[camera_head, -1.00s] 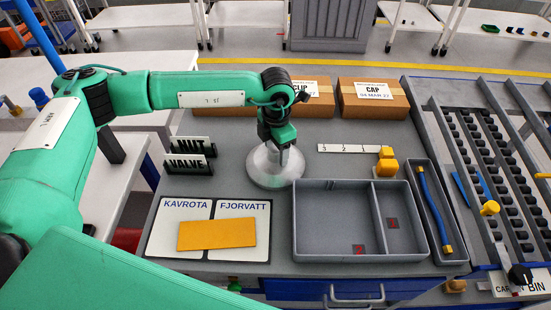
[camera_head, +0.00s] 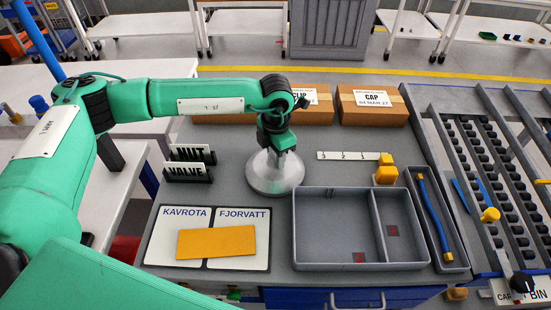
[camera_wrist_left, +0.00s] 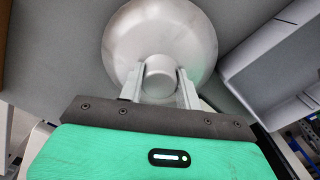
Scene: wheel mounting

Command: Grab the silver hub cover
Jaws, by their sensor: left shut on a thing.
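The silver hub cover (camera_head: 268,182) is a round, shallow metal disc with a raised central knob. It lies on the grey worktop behind the grey tray and also fills the top of the left wrist view (camera_wrist_left: 193,35). My left gripper (camera_head: 277,152) points down over its middle. In the left wrist view, the two fingers (camera_wrist_left: 160,80) are shut on the knob, one on each side. The cover looks flat on the worktop; I cannot tell whether it is lifted at all. My right gripper is not in view.
The divided grey tray (camera_head: 336,267) stands just right and in front of the cover. Two dark label stands (camera_head: 188,172) are to the left. An orange plate (camera_head: 216,242) lies on the KAVROTA and FJORVATT cards.

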